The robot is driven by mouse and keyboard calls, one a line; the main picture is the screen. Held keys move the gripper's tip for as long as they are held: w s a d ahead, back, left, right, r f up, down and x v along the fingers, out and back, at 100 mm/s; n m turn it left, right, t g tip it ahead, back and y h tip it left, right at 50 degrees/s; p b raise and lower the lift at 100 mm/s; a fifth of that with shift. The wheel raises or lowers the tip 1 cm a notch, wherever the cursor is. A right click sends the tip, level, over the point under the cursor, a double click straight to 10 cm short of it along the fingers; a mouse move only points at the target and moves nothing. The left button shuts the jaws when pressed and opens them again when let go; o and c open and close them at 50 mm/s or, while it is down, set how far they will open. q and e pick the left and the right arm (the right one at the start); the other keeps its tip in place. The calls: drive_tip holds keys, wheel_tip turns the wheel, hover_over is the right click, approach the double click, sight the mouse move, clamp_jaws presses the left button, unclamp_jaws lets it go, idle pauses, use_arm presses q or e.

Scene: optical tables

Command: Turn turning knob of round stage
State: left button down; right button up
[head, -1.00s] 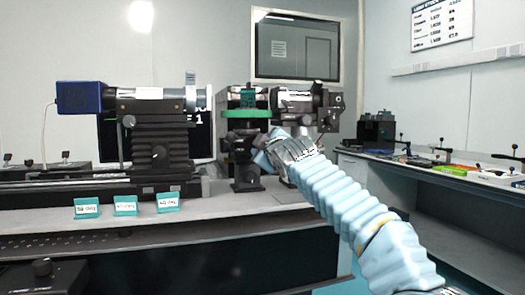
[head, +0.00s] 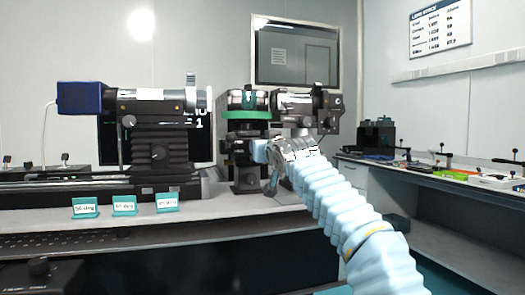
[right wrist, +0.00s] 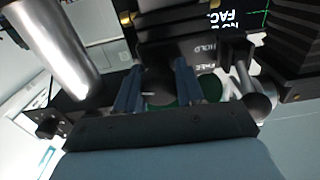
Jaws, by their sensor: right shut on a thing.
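The round stage stands on the table in the middle of the head view, a dark upright unit with a green ring (head: 247,115). My right gripper (head: 262,151) reaches in from the lower right, in front of the stage's lower right side. In the right wrist view, its two blue-grey fingers (right wrist: 157,90) are shut on a dark part, apparently the turning knob (right wrist: 158,82). The knob's outline is hard to make out there, and in the head view the gripper hides it. My left gripper is not in view.
To the left stands a black mount (head: 158,150) carrying a tube with a blue box (head: 79,97). Several teal label cards (head: 124,206) stand along the table's front. Another silver-and-black unit (head: 305,105) is close on the right of the stage. A side bench (head: 440,172) is farther right.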

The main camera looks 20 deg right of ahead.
drive_tip(key=m, duration=0.5)
drive_tip(key=shift+f+m+b, duration=0.25)
drive_tip(key=shift+m+b, duration=0.05)
drive_tip(key=m, duration=0.4)
drive_tip(key=shift+a+m, duration=0.1)
drive_tip(key=shift+m, duration=0.3)
drive_tip(key=o, duration=1)
drive_tip(key=shift+r, duration=0.1)
drive_tip(key=shift+o, duration=0.2)
drive_tip(key=s+b, duration=0.8)
drive_tip(key=s, duration=0.5)
drive_tip(key=shift+s+d, duration=0.3)
drive_tip(key=shift+s, duration=0.1)
